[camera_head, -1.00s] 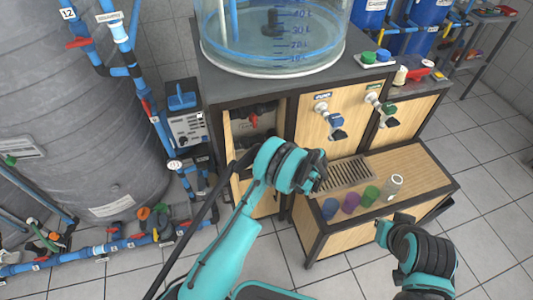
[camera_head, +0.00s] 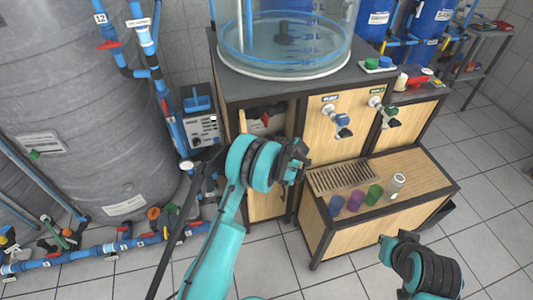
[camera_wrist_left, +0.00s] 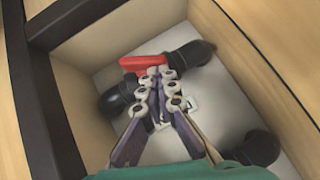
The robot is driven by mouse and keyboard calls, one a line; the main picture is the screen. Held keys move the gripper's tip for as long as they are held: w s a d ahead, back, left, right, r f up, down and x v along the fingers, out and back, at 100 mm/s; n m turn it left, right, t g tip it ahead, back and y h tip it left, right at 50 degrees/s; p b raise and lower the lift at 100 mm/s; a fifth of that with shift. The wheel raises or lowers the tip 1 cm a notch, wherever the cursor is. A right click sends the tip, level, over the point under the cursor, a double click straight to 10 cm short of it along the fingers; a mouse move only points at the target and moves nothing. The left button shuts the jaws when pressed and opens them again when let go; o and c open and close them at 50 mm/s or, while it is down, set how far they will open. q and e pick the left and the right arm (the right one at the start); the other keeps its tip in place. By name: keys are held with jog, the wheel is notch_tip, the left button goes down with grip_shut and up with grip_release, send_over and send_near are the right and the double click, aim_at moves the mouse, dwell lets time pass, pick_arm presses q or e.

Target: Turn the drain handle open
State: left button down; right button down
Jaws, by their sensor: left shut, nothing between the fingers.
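The red drain handle (camera_wrist_left: 142,63) sits on a black pipe (camera_wrist_left: 190,56) inside an open cabinet compartment. In the head view a small bit of red (camera_head: 266,117) shows in that opening. My left gripper (camera_wrist_left: 160,76) is shut and empty, with its fingertips overlapping the right part of the handle in the wrist view; I cannot tell whether they touch. In the head view the left gripper (camera_head: 299,160) is in front of the cabinet opening. My right gripper (camera_head: 388,245) is low at the right, away from the cabinet; its finger state is unclear.
Wooden cabinet walls (camera_wrist_left: 265,65) and a dark frame post (camera_wrist_left: 45,90) border the compartment closely. More black pipe (camera_wrist_left: 258,147) lies at its lower right. Several coloured cups stand on the low bench (camera_head: 410,160). A large grey tank (camera_head: 80,110) is at the left.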

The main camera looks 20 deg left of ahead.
pick_arm(q)
jog(key=shift+s+a+f+n+t+h+b, duration=0.2)
jog(key=shift+a+n+t+h+b, duration=0.1)
jog(key=shift+h, duration=0.25)
jog(key=shift+s+a+f+n+t+h+b, duration=0.1)
jog(key=shift+s+a+n+t+h+b, duration=0.15)
jog(key=shift+h, duration=0.3)
pick_arm(e)
jog(key=shift+s+f, duration=0.35)
jog(key=shift+f, duration=0.2)
pick_arm(q)
jog(key=shift+a, duration=0.1)
